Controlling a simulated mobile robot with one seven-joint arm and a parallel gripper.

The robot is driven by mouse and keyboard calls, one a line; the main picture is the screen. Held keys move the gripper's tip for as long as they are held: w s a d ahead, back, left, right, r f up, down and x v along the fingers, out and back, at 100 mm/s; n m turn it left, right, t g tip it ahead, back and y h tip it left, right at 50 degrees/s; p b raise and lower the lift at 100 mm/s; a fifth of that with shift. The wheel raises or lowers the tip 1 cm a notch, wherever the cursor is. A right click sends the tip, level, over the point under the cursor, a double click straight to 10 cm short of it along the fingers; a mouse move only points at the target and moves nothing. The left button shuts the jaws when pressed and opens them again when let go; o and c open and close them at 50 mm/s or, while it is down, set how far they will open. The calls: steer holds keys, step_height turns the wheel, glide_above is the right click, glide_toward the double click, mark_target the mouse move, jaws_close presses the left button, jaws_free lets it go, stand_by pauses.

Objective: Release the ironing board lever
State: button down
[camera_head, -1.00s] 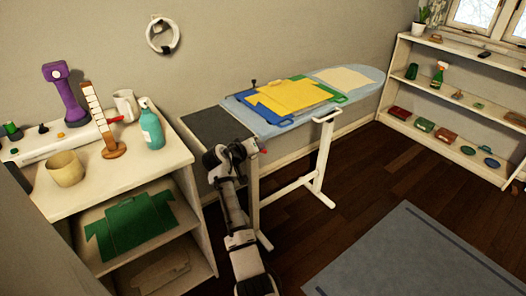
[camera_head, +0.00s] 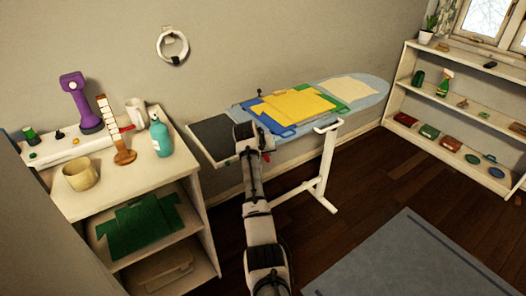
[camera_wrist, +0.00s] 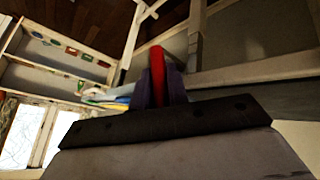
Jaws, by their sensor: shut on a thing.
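The ironing board (camera_head: 362,97) stands beside the wall with a light blue top and white legs. Its lever (camera_wrist: 157,58) is red and shows between the fingers of my gripper (camera_wrist: 160,88) in the wrist view. The fingers are shut on the lever. In the head view, my arm reaches up to the board's near edge, left of the folded clothes. My wrist there hides the fingertips and most of the lever.
Yellow, blue and green folded clothes (camera_head: 298,104) lie on the board, with a cream cloth (camera_head: 347,91) farther along. A white shelf unit (camera_head: 185,208) with a teal spray bottle (camera_head: 160,135) stands left. Another shelf (camera_head: 398,92) is at right.

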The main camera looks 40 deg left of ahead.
stand_by(0.4)
steer(key=c, duration=1.4)
jaws_free()
steer(key=shift+o, duration=0.2)
steer(key=shift+r, duration=0.15)
steer(key=b+v, duration=0.3)
steer(key=v, duration=1)
steer(key=shift+r, duration=0.25)
steer(key=shift+s, duration=0.15)
